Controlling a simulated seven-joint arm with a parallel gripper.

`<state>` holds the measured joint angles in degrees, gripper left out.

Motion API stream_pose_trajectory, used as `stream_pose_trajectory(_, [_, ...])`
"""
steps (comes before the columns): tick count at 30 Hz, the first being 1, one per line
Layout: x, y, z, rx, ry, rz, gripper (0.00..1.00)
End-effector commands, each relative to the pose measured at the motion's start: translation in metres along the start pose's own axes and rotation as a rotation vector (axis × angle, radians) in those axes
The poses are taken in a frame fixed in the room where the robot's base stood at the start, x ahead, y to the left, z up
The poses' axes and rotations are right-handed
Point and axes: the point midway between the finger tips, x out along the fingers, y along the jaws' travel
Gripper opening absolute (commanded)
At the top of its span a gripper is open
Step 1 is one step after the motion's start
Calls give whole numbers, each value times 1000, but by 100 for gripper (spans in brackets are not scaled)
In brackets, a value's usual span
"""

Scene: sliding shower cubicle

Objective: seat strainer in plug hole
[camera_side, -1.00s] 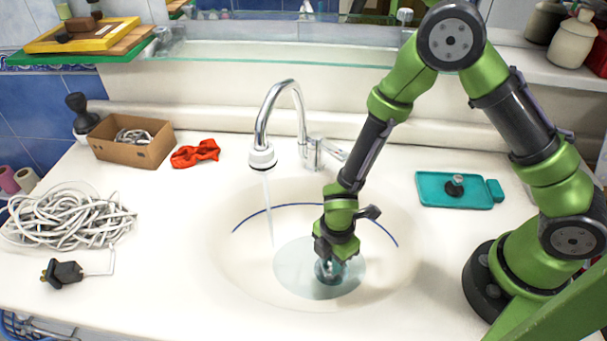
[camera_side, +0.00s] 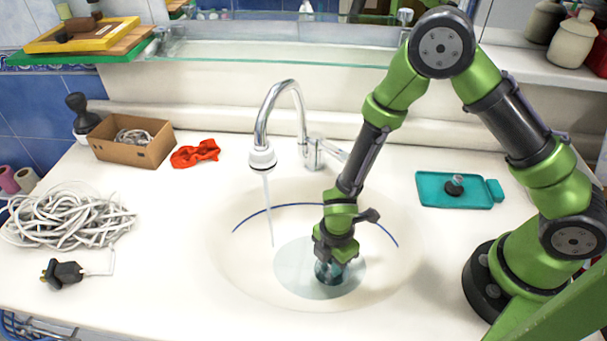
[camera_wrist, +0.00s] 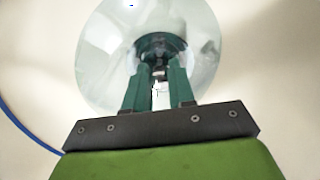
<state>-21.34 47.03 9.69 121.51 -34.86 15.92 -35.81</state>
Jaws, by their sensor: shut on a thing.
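My gripper (camera_side: 328,276) points down into the white sink basin (camera_side: 235,270), its fingertips within the pool of water (camera_side: 295,275) at the bottom. In the wrist view, the dark green fingers (camera_wrist: 160,75) are shut on a small metallic piece, which I take to be the strainer (camera_wrist: 160,73). A dark round shape (camera_wrist: 160,42) lies just beyond the tips under the water; it looks like the plug hole. The fingers and water hide most of the strainer, so I cannot tell whether it is in the hole.
A tap (camera_side: 283,95) runs water into the basin, left of my arm. A teal tray (camera_side: 430,190) with a small dark knobbed item (camera_side: 455,185) lies right. An orange cloth (camera_side: 195,153), cardboard box (camera_side: 132,142) and coiled white cord (camera_side: 65,215) lie left. A glass shelf (camera_side: 300,51) spans behind.

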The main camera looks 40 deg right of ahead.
Motion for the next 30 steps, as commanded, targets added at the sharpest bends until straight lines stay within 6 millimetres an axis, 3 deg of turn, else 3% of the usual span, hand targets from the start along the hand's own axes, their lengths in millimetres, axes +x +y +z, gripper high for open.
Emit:
stream_pose_trajectory(7, [1,0,0,-1,0,1,0])
stream_pose_trajectory(8, [1,0,0,-1,0,0,25])
stream_pose_trajectory(14, [1,0,0,-1,0,0,54])
stream_pose_trajectory(20, [1,0,0,-1,0,0,52])
stream_pose_trajectory(24, [1,0,0,-1,0,0,34])
stream_pose_trajectory(30, [1,0,0,-1,0,0,34])
